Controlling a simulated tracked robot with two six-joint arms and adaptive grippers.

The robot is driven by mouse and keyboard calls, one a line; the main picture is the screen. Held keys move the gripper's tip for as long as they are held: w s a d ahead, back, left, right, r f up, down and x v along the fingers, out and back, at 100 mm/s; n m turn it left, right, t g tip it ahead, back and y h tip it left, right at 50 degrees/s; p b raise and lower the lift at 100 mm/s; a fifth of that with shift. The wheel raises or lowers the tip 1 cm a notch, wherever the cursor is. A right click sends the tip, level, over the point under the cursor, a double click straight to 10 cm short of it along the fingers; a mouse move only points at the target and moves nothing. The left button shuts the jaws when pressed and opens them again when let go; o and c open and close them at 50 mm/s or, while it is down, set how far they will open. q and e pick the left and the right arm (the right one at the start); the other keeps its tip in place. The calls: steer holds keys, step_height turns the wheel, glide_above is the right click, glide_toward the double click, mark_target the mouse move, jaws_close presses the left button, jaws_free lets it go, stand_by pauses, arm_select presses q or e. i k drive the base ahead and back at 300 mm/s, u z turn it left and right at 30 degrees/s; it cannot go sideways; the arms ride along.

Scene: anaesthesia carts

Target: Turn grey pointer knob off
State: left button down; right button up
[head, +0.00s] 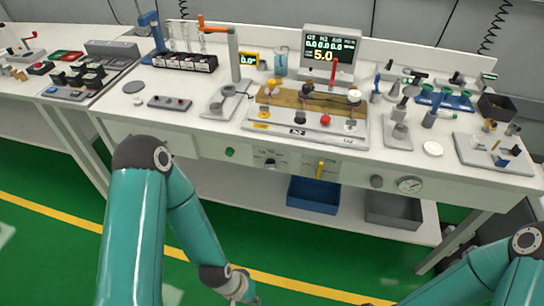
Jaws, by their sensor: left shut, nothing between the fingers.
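A small dark grey knob (270,164) sits on a pale labelled plate on the bench's front panel, left of a yellow lever (320,169). Another grey round knob (376,181) is further right on the panel, beside a gauge. Both are too small to tell which has a pointer or how it is turned. My left gripper (245,296) is at the bottom edge, low over the floor, well below the panel and touching nothing. It is shut and empty. My right arm is in the bottom right corner; its gripper is out of view.
The white bench (200,132) carries a central valve board (290,130), a display (331,50) and several small fixtures. A blue bin (313,196) and a grey bin (392,209) stand on the lower shelf. The green floor before the bench is clear.

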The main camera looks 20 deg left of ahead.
mark_target(270, 163)
steer(key=z, duration=1.65)
steer(key=i, duration=0.1)
steer(key=u, duration=2.95)
steer(key=k, duration=1.3)
steer(key=z, duration=0.15)
steer(key=i, duration=1)
steer(key=z, duration=0.1)
